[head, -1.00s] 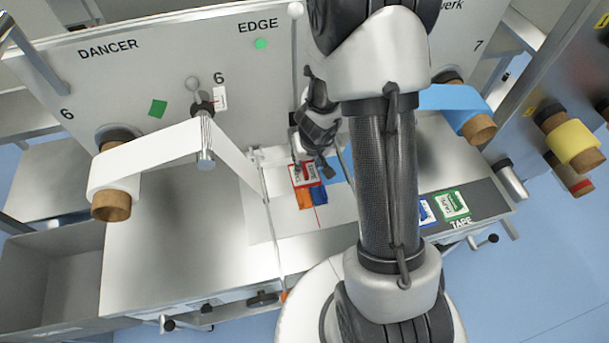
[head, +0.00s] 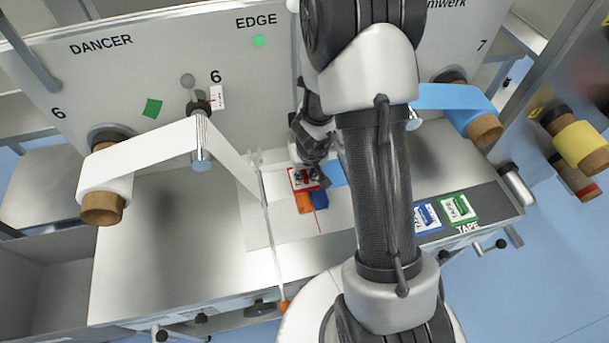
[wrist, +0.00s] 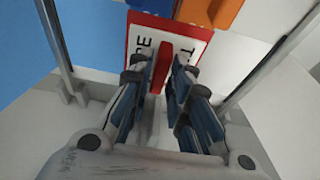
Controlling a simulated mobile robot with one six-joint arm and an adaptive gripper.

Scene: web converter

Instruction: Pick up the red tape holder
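The red tape holder (head: 301,180) lies on the light sheet on the machine's table. It is a red frame with a white label and dark letters. The wrist view shows the holder (wrist: 190,43) with a raised red grip standing up from it. My gripper (head: 318,178) is down at the holder in the head view. In the wrist view my gripper (wrist: 162,68) has its fingers on either side of the red grip, close to it, with a narrow gap between them. My gripper covers part of the holder.
An orange holder (head: 304,203) and a blue holder (head: 320,199) lie against the red one's near side. A blue web (head: 336,174) lies to its right. Blue (head: 427,217) and green (head: 459,209) tape holders lie on the dark strip. A thin rod (head: 271,240) stands left.

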